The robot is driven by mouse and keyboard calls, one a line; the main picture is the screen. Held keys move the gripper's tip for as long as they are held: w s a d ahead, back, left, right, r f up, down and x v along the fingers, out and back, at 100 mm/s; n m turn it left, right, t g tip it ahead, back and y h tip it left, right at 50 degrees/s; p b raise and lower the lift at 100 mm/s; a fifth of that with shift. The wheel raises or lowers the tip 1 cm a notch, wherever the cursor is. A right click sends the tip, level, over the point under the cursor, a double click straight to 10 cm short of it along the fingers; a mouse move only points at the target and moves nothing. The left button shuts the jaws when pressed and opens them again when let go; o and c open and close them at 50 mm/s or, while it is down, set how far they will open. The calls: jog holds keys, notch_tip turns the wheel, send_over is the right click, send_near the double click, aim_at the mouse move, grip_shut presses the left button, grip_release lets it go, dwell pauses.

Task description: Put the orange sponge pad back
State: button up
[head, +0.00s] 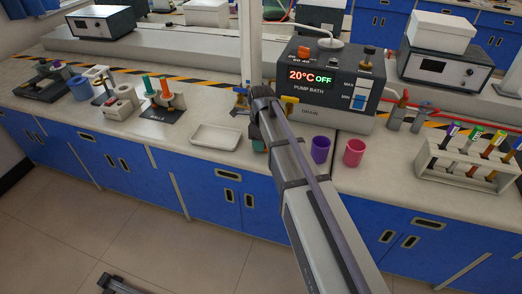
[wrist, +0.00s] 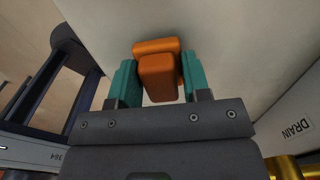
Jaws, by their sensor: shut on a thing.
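The orange sponge pad (wrist: 157,78) sits between the two teal fingers of my gripper (wrist: 158,82) in the wrist view. The fingers are shut on its sides. An orange part also shows just beyond it, and I cannot tell whether it is the same piece. In the head view my arm hides the pad, and only a bit of teal of my gripper (head: 258,146) shows near the bench's front edge. The gripper is just right of a shallow white tray (head: 208,145), which looks empty. A pale surface lies beyond the pad in the wrist view.
The pump bath (head: 325,85) stands behind my gripper, with its DRAIN label (wrist: 297,131) at the right in the wrist view. A purple cup (head: 320,149) and a pink cup (head: 354,152) stand to the right. A tube rack (head: 465,165) is farther right.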

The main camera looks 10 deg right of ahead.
jog(key=shift+f+p, duration=0.3)
jog(key=shift+f, duration=0.25)
jog(key=o, duration=0.8)
jog(key=shift+r, duration=0.15)
notch_tip(320, 180, up, 12)
jog(key=p, duration=1.2)
jog(key=s+n, duration=0.6)
jog(key=n, duration=0.2)
jog(key=s+n, duration=0.7)
jog(key=n, duration=0.1)
jog(key=s+n, duration=0.7)
jog(key=n, duration=0.1)
jog(key=shift+s+d, duration=0.15)
jog(key=shift+s, duration=0.05)
